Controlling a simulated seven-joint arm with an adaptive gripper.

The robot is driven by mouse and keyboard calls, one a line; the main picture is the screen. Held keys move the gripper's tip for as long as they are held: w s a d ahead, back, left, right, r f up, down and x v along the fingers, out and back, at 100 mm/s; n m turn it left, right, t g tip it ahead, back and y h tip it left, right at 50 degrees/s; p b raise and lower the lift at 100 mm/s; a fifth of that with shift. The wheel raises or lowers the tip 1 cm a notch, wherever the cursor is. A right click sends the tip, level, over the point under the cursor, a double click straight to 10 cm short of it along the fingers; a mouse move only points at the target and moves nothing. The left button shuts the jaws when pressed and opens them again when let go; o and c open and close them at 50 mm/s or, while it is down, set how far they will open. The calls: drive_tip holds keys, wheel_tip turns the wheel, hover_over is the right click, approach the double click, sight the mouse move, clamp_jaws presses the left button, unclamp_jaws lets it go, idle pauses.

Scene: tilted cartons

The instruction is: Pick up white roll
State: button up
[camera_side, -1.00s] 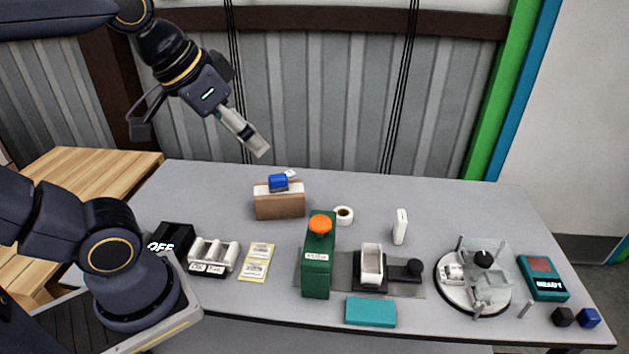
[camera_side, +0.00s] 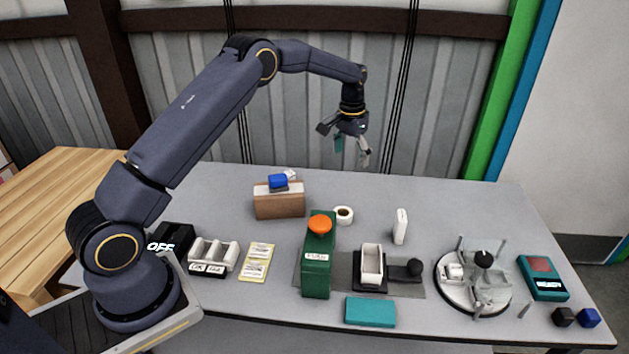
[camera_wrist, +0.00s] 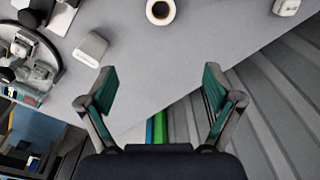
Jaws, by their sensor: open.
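The white roll (camera_side: 344,215) lies flat on the grey table, just behind and right of the green box with the orange knob. It shows as a white ring with a dark centre at the top of the wrist view (camera_wrist: 160,11). My gripper (camera_side: 352,158) hangs well above the table's back edge, apart from the roll. In the wrist view its two fingers (camera_wrist: 160,98) are spread wide with nothing between them.
A brown carton (camera_side: 280,204) with a blue item on top stands left of the roll. The green box (camera_side: 318,265) stands in front. A small white carton (camera_side: 400,226) stands upright to the right, with a round fixture (camera_side: 474,285) beyond. Table behind the roll is clear.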

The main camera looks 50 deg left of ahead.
hover_over(342, 211)
drive_tip(key=s+d, duration=0.1)
drive_tip(key=d, duration=0.1)
drive_tip(key=shift+g, duration=0.3)
drive_tip(key=f, duration=1.3)
drive_tip(key=shift+s+a+f, duration=0.15)
drive_tip(key=shift+a+f, duration=0.1)
drive_tip(key=shift+f, duration=0.15)
drive_tip(key=shift+s+f, duration=0.15)
drive_tip(key=shift+f, duration=2.85)
drive_tip(key=c, duration=1.3)
